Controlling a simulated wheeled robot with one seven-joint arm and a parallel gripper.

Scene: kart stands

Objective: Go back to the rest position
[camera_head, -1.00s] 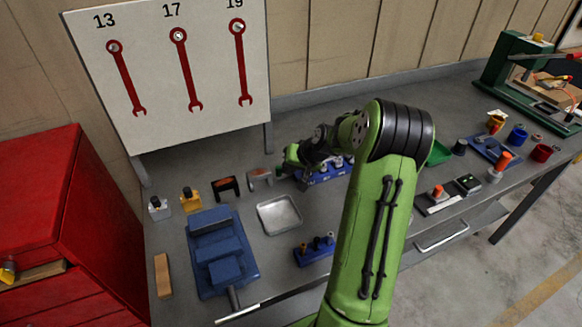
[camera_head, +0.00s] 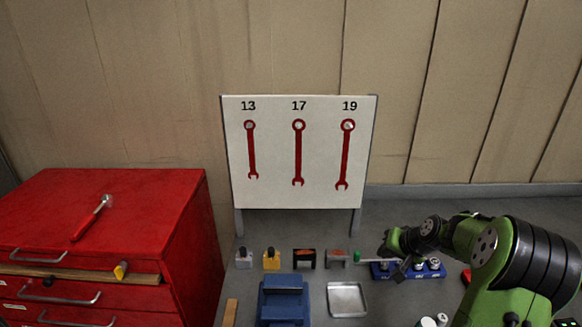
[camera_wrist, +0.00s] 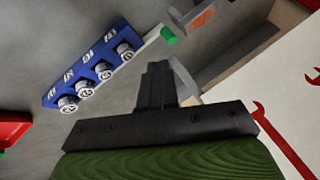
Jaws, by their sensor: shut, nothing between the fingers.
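My gripper (camera_wrist: 158,75) is shut with nothing between its fingers. In the wrist view its dark fingers point over the grey bench. A blue rack (camera_wrist: 92,66) with several numbered silver sockets lies to the left of the fingers, apart from them. The arm hides part of the bench on the right. No rest position is marked in these views.
A grey tray (camera_head: 347,301), a blue vise-like block (camera_head: 284,305) and small holders, including a black one (camera_head: 304,258), lie left of my gripper. A red cabinet (camera_head: 150,225) stands at left with a wrench (camera_head: 92,218) on top.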

